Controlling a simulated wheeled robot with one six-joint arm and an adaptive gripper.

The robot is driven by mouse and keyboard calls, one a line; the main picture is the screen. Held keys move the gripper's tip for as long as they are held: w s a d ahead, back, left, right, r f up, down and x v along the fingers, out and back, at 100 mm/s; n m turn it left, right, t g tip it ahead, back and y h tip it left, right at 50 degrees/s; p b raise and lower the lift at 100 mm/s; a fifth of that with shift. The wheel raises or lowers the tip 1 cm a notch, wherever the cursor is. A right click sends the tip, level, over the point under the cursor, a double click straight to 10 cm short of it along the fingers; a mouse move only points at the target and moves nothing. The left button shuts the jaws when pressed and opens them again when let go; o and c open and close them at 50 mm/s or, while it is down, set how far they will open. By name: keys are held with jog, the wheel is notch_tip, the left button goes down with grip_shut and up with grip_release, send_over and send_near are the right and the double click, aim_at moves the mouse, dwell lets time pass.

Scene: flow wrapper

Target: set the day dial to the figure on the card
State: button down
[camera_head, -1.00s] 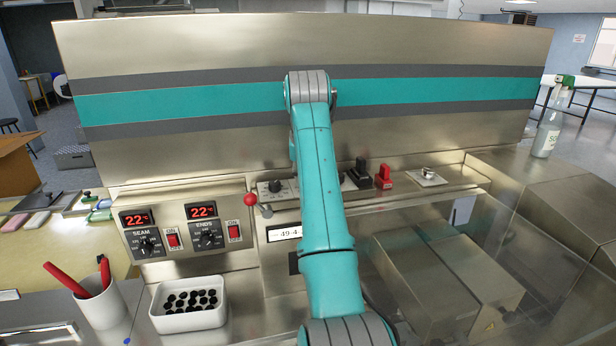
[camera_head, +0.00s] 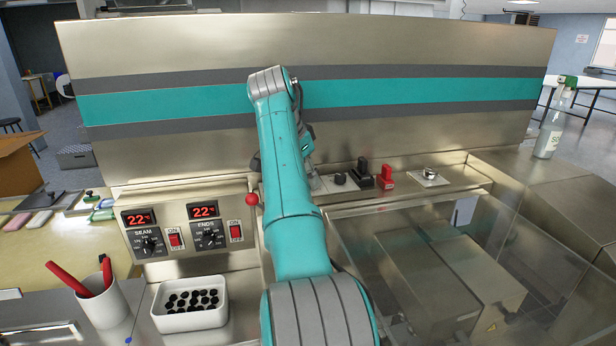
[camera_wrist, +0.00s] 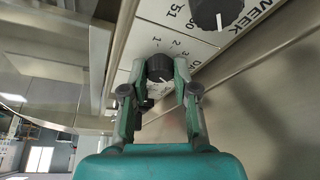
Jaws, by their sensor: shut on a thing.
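The day dial, a small black knob (camera_wrist: 159,68), sits on a white plate with figures 1, 2 and 3 readable beside it in the wrist view. My gripper (camera_wrist: 160,78) is shut on this knob, one finger at each side. A white pointer line shows on the knob, but I cannot tell which figure it meets. The larger week knob (camera_wrist: 216,12) is at the top right, near the word WEEK. In the head view my arm hides the fingertips and the card, which read 49-4 in the earlier frame.
Right of my arm stand a dark knob (camera_head: 340,178), a black switch (camera_head: 362,173) and a red switch (camera_head: 387,178). A red ball lever (camera_head: 251,199) is close to the arm's left. Two heater displays (camera_head: 139,218) show 22. A white tray (camera_head: 190,324) stands in front.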

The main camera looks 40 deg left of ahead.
jog(key=shift+m, duration=0.5)
jog(key=c, duration=0.9)
grip_release()
jog(key=shift+r, duration=0.1)
jog(key=v, duration=1.1)
jog(key=shift+s+a+r, duration=0.1)
jog(key=shift+a+r, duration=0.2)
jog(key=shift+r, duration=0.1)
